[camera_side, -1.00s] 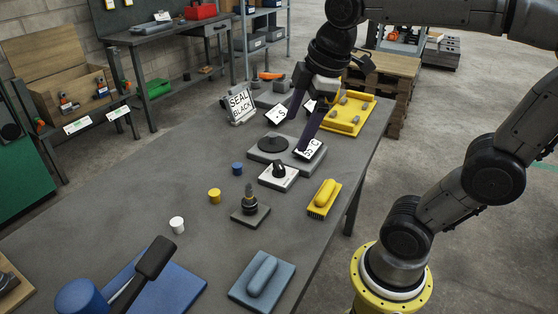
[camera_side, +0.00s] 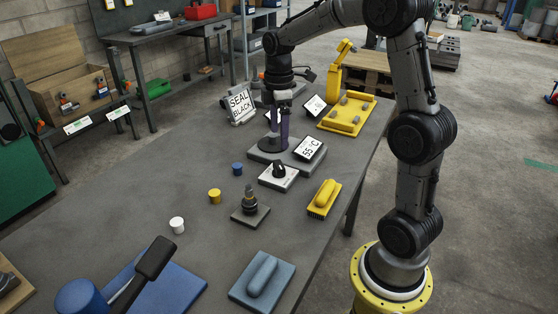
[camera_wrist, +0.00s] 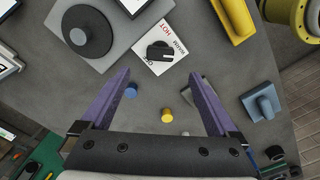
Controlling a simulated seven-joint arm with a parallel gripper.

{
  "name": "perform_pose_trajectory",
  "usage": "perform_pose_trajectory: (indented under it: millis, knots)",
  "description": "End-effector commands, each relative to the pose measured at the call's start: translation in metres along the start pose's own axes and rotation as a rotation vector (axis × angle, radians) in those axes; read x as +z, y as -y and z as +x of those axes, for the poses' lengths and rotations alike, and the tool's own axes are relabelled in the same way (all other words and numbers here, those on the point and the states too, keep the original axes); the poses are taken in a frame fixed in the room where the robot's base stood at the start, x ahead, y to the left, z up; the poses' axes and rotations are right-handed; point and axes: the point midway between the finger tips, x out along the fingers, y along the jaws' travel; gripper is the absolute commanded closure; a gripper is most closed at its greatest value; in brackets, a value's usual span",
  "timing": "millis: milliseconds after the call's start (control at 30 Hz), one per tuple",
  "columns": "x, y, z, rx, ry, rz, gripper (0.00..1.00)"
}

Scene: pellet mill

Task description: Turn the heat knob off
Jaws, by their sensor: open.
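The heat knob (camera_side: 279,167) is a small black knob on a white plate (camera_side: 289,182) at the front of the grey hot-plate unit. In the wrist view the knob (camera_wrist: 159,51) sits on its plate with OFF, WARM and red HOT lettering; its exact setting is hard to read. My gripper (camera_side: 279,140) has purple fingers, pointing down over the hot-plate unit behind the knob. In the wrist view my gripper (camera_wrist: 160,75) is open and empty. The knob lies beyond the fingertips, roughly centred between them, untouched.
The hot-plate unit has a round dark disc (camera_wrist: 87,31) and a 55 °C display (camera_side: 310,147).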

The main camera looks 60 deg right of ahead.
Motion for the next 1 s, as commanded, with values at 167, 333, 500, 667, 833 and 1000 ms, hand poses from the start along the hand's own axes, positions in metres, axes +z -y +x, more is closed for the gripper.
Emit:
perform_pose_trajectory:
  millis: [167,333,500,667,833,1000]
  knots:
    - [0.000,0.001,0.037,-0.005,0.002,0.000,0.05]
    - [0.000,0.001,0.067,-0.003,0.001,0.000,0.05]
    - [0.000,0.001,0.087,-0.002,0.001,0.000,0.05]
    - [0.000,0.000,0.094,0.001,0.000,0.000,0.05]
    - [0.000,0.000,0.095,0.001,-0.001,0.000,0.05]
    - [0.000,0.000,0.095,0.001,0.000,0.000,0.18]
